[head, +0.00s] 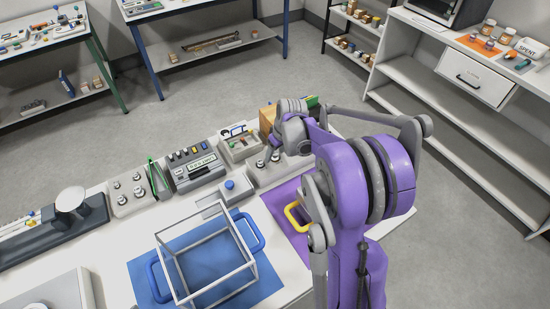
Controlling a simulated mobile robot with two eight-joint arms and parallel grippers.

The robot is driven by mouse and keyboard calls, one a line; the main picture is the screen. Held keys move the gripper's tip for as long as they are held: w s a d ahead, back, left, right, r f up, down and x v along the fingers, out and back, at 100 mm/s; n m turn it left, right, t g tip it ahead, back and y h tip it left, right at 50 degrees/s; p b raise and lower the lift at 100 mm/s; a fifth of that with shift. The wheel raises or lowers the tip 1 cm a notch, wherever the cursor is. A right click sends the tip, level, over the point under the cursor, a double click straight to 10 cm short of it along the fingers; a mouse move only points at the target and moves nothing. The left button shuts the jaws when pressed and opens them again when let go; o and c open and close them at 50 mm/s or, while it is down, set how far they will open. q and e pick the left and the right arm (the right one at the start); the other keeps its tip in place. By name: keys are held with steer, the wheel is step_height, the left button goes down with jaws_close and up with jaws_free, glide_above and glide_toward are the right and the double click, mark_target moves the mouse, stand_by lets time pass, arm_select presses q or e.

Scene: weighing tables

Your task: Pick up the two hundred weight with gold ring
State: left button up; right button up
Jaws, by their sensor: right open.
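My right gripper (273,150) is open, over the light grey tray (264,181) at the back right of the white table. Small metal weights (261,163) stand in this tray, just below and beside the gripper. My gripper and arm hide part of the tray. Another light grey tray (147,204) further left holds several metal weights (138,191). I cannot make out a gold ring on any weight, nor read their markings. Whether the fingers touch a weight cannot be told. My left gripper is not in view.
A grey device with a display (194,168) stands between the trays. A white open frame with blue handles (205,265) stands on a blue mat (262,287). A yellow handle (291,217) shows over a purple mat (278,204). A blue-knobbed object (230,184) is near the right tray.

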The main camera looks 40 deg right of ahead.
steer(key=shift+s, duration=0.1)
steer(key=shift+c, duration=0.3)
jaws_close()
